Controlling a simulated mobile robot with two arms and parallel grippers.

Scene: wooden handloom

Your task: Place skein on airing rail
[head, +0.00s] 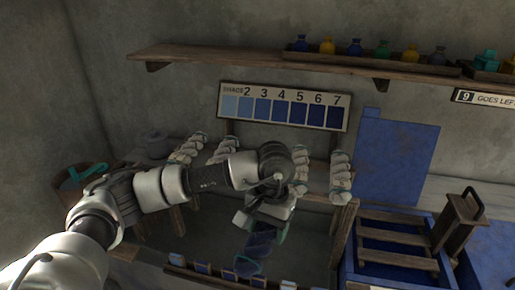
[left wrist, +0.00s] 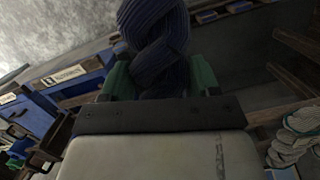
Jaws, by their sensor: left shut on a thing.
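My left gripper (head: 262,226) is shut on a dark blue twisted skein (head: 258,250), which hangs down below it. In the left wrist view the skein (left wrist: 158,45) fills the space between the green fingers of the gripper (left wrist: 160,80). A low wooden rail (head: 222,273) with small blue-shaded cards runs along the front, below the skein in the picture. I cannot tell if they touch. Which bar is the airing rail is not clear. Part of the space behind the skein is hidden by my arm.
Several pale skeins (head: 341,172) hang from a wooden rack at the back. A shade chart (head: 283,107) numbered to 7 stands above. A shelf (head: 220,55) holds coloured bottles. A blue vat with a wooden frame (head: 395,262) is at right, a basket (head: 80,180) at left.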

